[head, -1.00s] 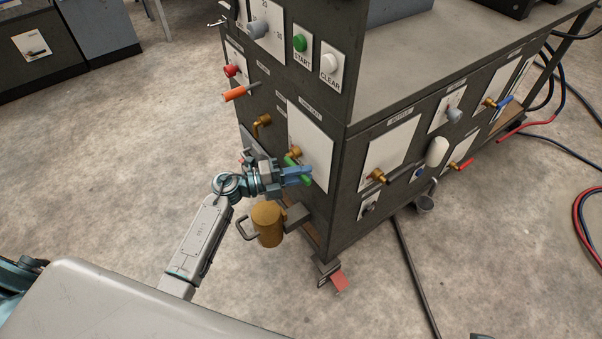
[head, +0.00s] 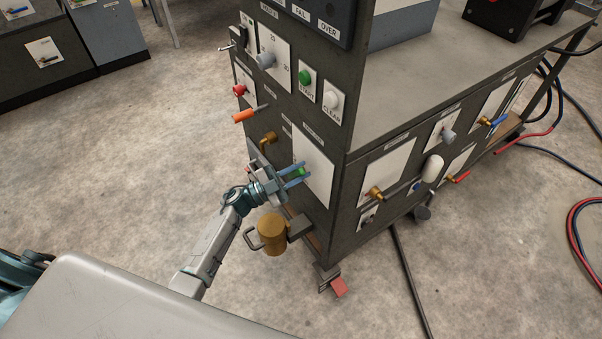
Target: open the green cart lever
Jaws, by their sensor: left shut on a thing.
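The green lever (head: 301,172) is on the dark cart's left face, at the lower edge of a white plate (head: 314,166). Only a short green piece of it shows between my fingers; the rest and its brass valve are hidden behind my gripper. My left gripper (head: 296,175) reaches in from the left, its two blue fingers on either side of the green piece, and is shut on it. My right gripper is not in view.
A brass canister with a handle (head: 271,234) sits just below my left gripper. A brass elbow (head: 269,138) and an orange-handled lever (head: 244,115) are above it. The cart corner is to the right; open floor lies left.

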